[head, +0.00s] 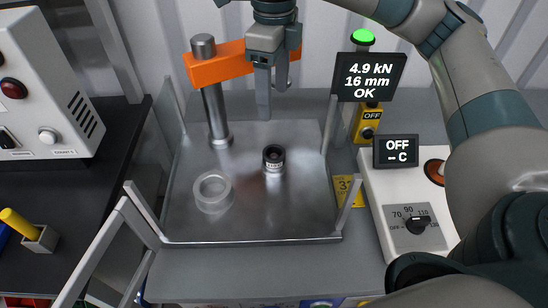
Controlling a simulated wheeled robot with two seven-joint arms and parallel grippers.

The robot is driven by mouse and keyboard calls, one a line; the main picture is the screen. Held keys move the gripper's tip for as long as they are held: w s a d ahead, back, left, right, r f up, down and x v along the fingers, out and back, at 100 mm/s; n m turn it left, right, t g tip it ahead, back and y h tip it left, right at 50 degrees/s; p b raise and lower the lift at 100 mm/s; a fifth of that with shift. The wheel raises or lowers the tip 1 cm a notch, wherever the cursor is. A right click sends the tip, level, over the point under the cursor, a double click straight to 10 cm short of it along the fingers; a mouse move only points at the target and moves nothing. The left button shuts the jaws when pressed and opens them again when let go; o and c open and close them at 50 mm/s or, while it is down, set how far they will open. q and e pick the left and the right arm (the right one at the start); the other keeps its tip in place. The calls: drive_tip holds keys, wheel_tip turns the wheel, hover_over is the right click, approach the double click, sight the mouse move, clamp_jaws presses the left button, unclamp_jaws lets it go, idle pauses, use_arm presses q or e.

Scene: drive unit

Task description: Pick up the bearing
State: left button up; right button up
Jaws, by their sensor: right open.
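A small dark, round piece (273,157) with a hollow top and a bright band lower down stands upright on the metal press bed (255,222). It looks like the bearing, though I cannot tell whether it is a bearing alone or joined to another part. A pale, wide ring (212,192) lies to its left and nearer, apart from it. My right gripper (272,98) points down above and behind the dark piece. Its fingers are apart, with nothing between them, and do not touch the piece. My left gripper is not in view.
An orange press arm (220,66) on a steel post (215,112) stands behind the bed, close to my right gripper. Clear guard panels with grey edges (346,208) flank the bed. A display (369,77) reads 4.9 kN, 16 mm, OK. A heater panel (415,218) is at right.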

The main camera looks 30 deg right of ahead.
drive_tip(key=f, duration=0.1)
drive_tip(key=p, duration=0.4)
hover_over(274, 156)
drive_tip(key=f, duration=1)
drive_tip(key=shift+w+d+f, duration=0.15)
drive_tip(key=shift+w+f, duration=0.1)
drive_tip(key=shift+w, duration=0.05)
drive_tip(key=shift+f, duration=0.4)
drive_tip(key=shift+s+f+p, duration=0.2)
drive_tip(key=shift+f+p, duration=0.55)
drive_tip(key=shift+p, duration=0.35)
wheel_tip(274, 156, down, 3)
drive_tip(key=shift+s+r+p, duration=0.1)
drive_tip(key=shift+p, duration=0.65)
drive_tip(key=shift+f, duration=0.45)
